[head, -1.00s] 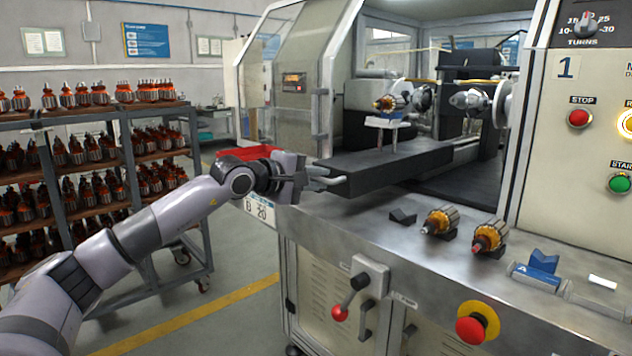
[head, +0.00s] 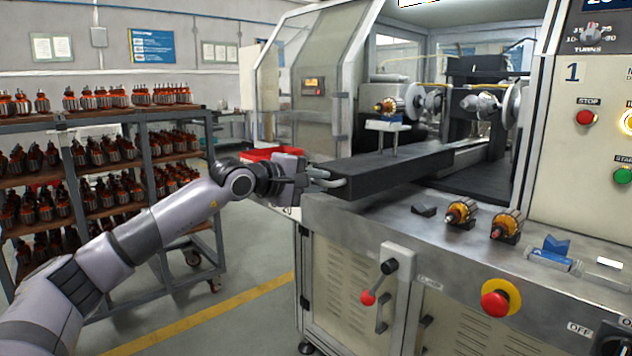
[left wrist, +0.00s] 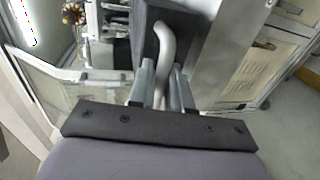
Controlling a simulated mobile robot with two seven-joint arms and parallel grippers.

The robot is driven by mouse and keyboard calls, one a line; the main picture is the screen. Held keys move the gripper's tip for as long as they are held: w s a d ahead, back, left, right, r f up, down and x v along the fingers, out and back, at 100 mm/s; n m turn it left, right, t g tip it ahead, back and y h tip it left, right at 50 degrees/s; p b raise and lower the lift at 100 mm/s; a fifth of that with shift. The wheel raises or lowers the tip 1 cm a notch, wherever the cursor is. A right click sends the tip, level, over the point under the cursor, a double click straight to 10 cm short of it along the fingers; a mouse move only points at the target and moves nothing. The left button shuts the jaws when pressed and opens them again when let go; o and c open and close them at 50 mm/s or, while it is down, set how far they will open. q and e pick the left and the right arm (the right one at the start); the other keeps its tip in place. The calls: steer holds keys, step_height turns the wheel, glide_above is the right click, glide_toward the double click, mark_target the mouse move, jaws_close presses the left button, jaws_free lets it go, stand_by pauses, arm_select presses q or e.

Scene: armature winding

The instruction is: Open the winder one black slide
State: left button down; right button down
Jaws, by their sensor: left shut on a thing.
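The black slide (head: 385,172) of winder one sticks out of the machine's opening toward the left, over the steel ledge. Its grey bent handle (head: 330,181) is at the outer end. My left gripper (head: 304,180) is at that handle and shut on it. In the left wrist view the handle (left wrist: 165,50) stands between the two fingers (left wrist: 162,92).
Two armatures (head: 461,213) (head: 507,224) and a blue V-block (head: 556,246) sit on the ledge (head: 400,228). A red-knobbed lever (head: 378,282) and a red emergency button (head: 495,303) are on the front. A rack of armatures (head: 142,122) stands left.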

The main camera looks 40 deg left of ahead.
arm_select(q)
steer(key=c, duration=1.3)
jaws_free()
steer(key=shift+o, duration=0.2)
steer(key=shift+s+a+b, duration=0.15)
steer(key=shift+s+b, duration=0.2)
steer(key=shift+s, duration=0.15)
steer(key=b+v, duration=0.3)
steer(key=shift+s, duration=0.4)
steer(key=shift+r+b+v, duration=0.2)
steer(key=shift+b+v, duration=0.95)
steer(key=shift+b, duration=0.3)
